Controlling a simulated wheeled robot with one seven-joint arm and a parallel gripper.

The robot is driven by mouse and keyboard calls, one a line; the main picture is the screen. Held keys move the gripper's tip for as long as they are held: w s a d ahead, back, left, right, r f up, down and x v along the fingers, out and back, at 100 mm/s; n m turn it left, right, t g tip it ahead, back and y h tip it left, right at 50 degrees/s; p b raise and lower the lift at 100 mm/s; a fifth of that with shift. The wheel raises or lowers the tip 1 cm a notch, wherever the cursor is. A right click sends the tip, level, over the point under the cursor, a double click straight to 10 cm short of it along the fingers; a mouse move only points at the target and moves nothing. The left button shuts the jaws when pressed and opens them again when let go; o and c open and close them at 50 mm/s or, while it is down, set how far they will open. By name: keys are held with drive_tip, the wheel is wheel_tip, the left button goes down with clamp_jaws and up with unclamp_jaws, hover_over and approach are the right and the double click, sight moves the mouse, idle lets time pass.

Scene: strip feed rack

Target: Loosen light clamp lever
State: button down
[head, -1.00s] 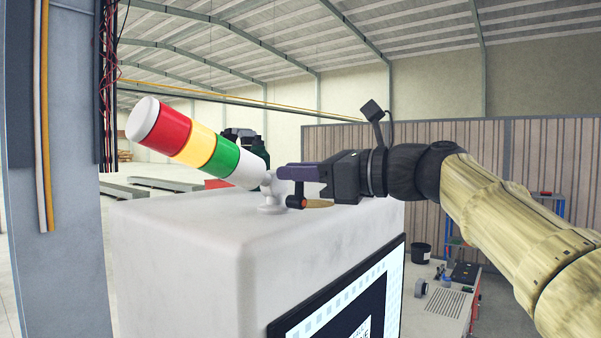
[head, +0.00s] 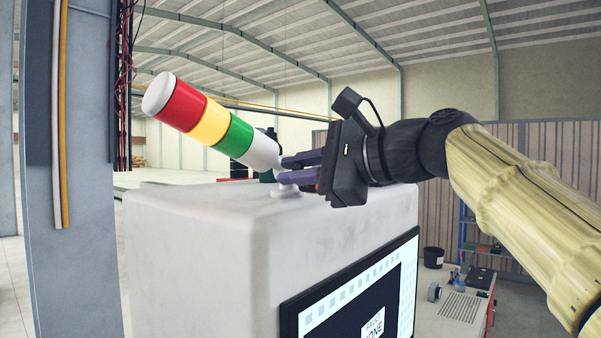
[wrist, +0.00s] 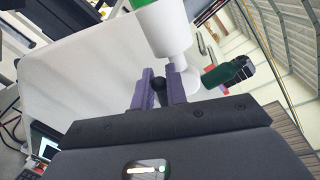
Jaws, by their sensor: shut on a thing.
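The signal light (head: 207,120), with red, yellow and green bands and white ends, leans up to the left from a white swivel mount (head: 287,190) on top of the white cabinet (head: 200,260). My gripper (head: 288,170) reaches the mount from the right, its purple fingers at the joint. In the wrist view, the fingers (wrist: 157,90) are shut on the dark clamp lever (wrist: 158,84), close beside the white mount (wrist: 190,82). Most of the lever is hidden by the fingers. The light's white lower part (wrist: 167,28) also shows there.
A screen (head: 360,300) is on the cabinet's front. A grey post (head: 75,150) with cables stands at left. A workbench (head: 460,305) with a black bucket (head: 433,257) is at lower right. Air above the cabinet is mostly free.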

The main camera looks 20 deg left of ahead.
drive_tip(key=shift+f+n, duration=0.25)
drive_tip(key=shift+n, duration=0.25)
drive_tip(key=c, duration=1.5)
unclamp_jaws()
drive_tip(key=shift+o, duration=0.2)
drive_tip(key=shift+s, duration=0.1)
drive_tip(key=b+v, duration=0.4)
drive_tip(key=v, duration=1.3)
drive_tip(key=shift+s+r, duration=0.15)
drive_tip(key=shift+r, duration=0.05)
